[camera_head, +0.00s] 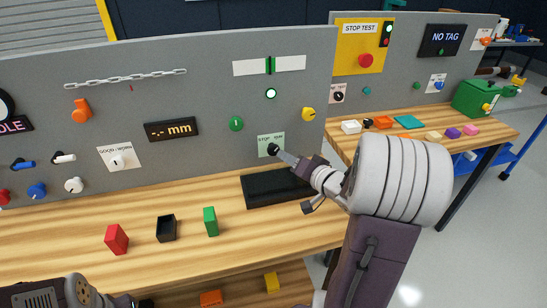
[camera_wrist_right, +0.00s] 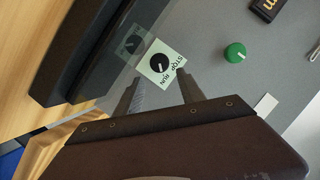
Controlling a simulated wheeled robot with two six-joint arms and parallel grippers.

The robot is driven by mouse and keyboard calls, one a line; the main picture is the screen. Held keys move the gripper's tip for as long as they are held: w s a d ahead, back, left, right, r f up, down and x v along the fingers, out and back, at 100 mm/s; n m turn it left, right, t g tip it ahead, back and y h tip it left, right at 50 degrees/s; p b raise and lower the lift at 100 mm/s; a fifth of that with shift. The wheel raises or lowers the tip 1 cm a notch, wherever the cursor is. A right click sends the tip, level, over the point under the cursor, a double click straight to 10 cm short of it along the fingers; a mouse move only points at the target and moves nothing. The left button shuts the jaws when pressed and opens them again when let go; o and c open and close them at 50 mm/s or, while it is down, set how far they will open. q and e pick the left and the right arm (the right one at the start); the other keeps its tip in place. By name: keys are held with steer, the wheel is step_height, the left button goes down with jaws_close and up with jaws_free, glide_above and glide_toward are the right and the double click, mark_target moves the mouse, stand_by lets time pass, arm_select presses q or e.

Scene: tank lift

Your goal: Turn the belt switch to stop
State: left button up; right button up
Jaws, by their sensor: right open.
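The belt switch is a black round knob (camera_wrist_right: 160,63) on a pale plate (camera_head: 265,139) marked STOP and RUN, low on the grey panel. In the right wrist view a small light mark shows on the knob, but I cannot tell clearly which word it points at. My right gripper (camera_wrist_right: 162,90) is open, its two fingers apart and pointing at the plate, with nothing between them. In the head view its fingertips (camera_head: 284,155) are close to the knob and partly cover it. Part of my left arm shows at the bottom left; its fingers are not clearly seen.
A black belt (camera_head: 262,190) lies on the wooden bench below the switch. A green knob (camera_head: 236,124) and a yellow knob (camera_head: 308,114) are nearby on the panel. Red (camera_head: 116,239), black (camera_head: 167,228) and green (camera_head: 210,221) blocks stand on the bench.

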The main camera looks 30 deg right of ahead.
mark_target(275, 151)
steer(key=shift+d, duration=0.1)
steer(key=p+x, duration=0.3)
steer(key=x, duration=0.5)
steer(key=shift+w, duration=0.25)
steer(key=shift+w+f, duration=0.25)
steer(key=shift+w, duration=0.15)
jaws_close()
